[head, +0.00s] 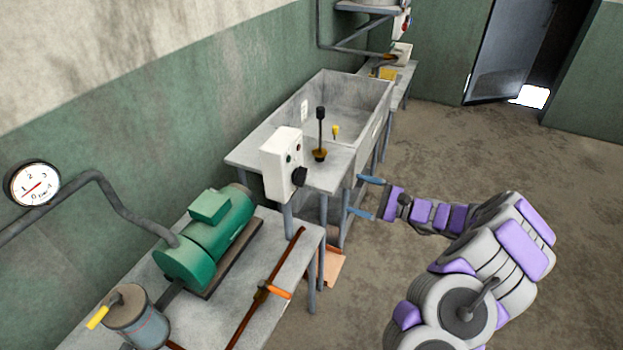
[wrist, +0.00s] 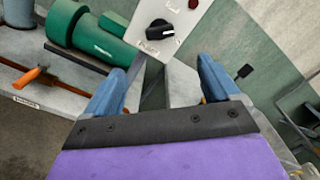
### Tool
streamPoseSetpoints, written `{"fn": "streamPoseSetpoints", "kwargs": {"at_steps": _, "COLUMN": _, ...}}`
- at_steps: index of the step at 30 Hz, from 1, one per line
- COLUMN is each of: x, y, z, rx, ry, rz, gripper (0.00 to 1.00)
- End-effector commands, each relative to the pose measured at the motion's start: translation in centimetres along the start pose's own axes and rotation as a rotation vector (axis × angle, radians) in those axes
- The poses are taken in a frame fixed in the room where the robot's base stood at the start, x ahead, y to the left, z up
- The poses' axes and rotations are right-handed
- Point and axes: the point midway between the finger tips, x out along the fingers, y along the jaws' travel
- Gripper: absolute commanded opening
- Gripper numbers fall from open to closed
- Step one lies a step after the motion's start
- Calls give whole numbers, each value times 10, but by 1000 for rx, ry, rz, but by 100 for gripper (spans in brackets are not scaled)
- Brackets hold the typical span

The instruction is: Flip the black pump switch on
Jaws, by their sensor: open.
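The black pump switch (head: 299,177) is a rotary knob on the lower front of a white control box (head: 281,158). It also shows in the wrist view (wrist: 160,31) at the top centre, with small labels by it too blurred to read. I cannot tell its on or off position. My gripper (head: 355,195) has its two blue fingers spread, with nothing between them. It is to the right of the box in the head view, apart from it. In the wrist view the knob lies beyond the gap between the fingertips (wrist: 161,66).
A green pump motor (head: 206,240) stands on the near table. A pipe with an orange-handled valve (head: 275,291) lies by the table's right edge. A grey sink basin (head: 345,105) and an upright black-topped lever (head: 320,130) are behind the box. The floor at right is clear.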

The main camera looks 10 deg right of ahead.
Motion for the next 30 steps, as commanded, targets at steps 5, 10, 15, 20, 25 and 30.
{"fn": "streamPoseSetpoints", "kwargs": {"at_steps": 5, "x": 25, "y": 1, "z": -1, "rx": 1, "ry": -6, "rz": 4, "gripper": 89}}
{"fn": "streamPoseSetpoints", "kwargs": {"at_steps": 10, "x": 57, "y": 1, "z": -2, "rx": 2, "ry": -5, "rz": 4, "gripper": 89}}
{"fn": "streamPoseSetpoints", "kwargs": {"at_steps": 15, "x": 91, "y": 2, "z": -2, "rx": 2, "ry": -5, "rz": 5, "gripper": 89}}
{"fn": "streamPoseSetpoints", "kwargs": {"at_steps": 20, "x": 122, "y": 2, "z": -1, "rx": 2, "ry": -6, "rz": 5, "gripper": 89}}
{"fn": "streamPoseSetpoints", "kwargs": {"at_steps": 25, "x": 148, "y": 2, "z": -1, "rx": 1, "ry": -4, "rz": 4, "gripper": 89}}
{"fn": "streamPoseSetpoints", "kwargs": {"at_steps": 30, "x": 162, "y": 0, "z": -1, "rx": 2, "ry": -4, "rz": 2, "gripper": 89}}
